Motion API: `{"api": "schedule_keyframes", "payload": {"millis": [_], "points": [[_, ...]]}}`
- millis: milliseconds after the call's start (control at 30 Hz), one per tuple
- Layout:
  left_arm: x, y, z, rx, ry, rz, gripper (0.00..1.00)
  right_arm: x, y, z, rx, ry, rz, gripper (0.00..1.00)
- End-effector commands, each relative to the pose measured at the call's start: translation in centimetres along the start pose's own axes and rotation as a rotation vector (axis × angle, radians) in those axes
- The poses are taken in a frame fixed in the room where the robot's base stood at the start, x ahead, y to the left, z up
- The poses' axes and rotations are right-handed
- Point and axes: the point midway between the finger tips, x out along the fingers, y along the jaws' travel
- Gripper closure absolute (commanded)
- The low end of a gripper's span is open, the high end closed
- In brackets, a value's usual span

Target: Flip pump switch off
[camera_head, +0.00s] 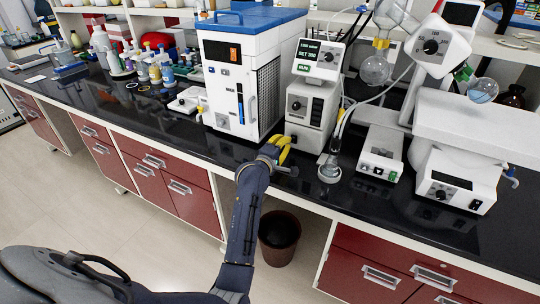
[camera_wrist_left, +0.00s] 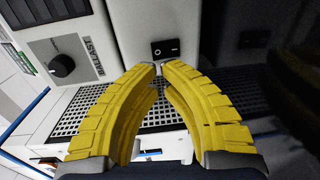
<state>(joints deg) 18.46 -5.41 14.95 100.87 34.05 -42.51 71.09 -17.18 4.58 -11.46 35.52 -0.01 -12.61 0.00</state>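A black rocker switch (camera_wrist_left: 166,48) with white marks sits on a pale panel in the left wrist view. Which side of it is pressed is too small to tell. The panel belongs to a white unit with a black knob (camera_wrist_left: 61,65). This looks like the pump unit (camera_head: 311,104) with a display on top in the head view, where I cannot make out the switch. In the head view the left gripper (camera_head: 283,150) is low by the unit's front. My right gripper is not in view.
A large blue-topped white unit (camera_head: 241,78) stands left of the pump unit. A bin (camera_head: 279,238) stands below.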

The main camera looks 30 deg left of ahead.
Motion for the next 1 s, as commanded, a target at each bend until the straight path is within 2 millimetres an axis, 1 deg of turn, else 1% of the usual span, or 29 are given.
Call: {"api": "schedule_keyframes", "payload": {"millis": [33, 200, 400, 500, 700, 1000], "points": [[-1.1, -0.2, 0.0, 0.001, 0.001, -0.001, 1.0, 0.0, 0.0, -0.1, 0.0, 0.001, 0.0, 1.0], [-4.4, -0.3, 0.0, -0.001, 0.0, 0.0, 1.0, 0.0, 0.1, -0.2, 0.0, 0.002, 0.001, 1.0], [-7.4, -0.5, 0.0, 0.0, 0.001, 0.0, 1.0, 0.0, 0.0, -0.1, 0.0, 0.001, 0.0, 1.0], [-8.4, -0.6, 0.0, -0.001, 0.001, 0.001, 1.0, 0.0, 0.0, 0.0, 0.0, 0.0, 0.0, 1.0], [-9.6, -0.6, 0.0, -0.001, 0.0, 0.002, 1.0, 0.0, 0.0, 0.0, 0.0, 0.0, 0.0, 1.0], [-9.9, -0.6, 0.0, -0.001, 0.0, 0.001, 1.0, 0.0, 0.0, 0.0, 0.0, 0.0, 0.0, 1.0]]}}
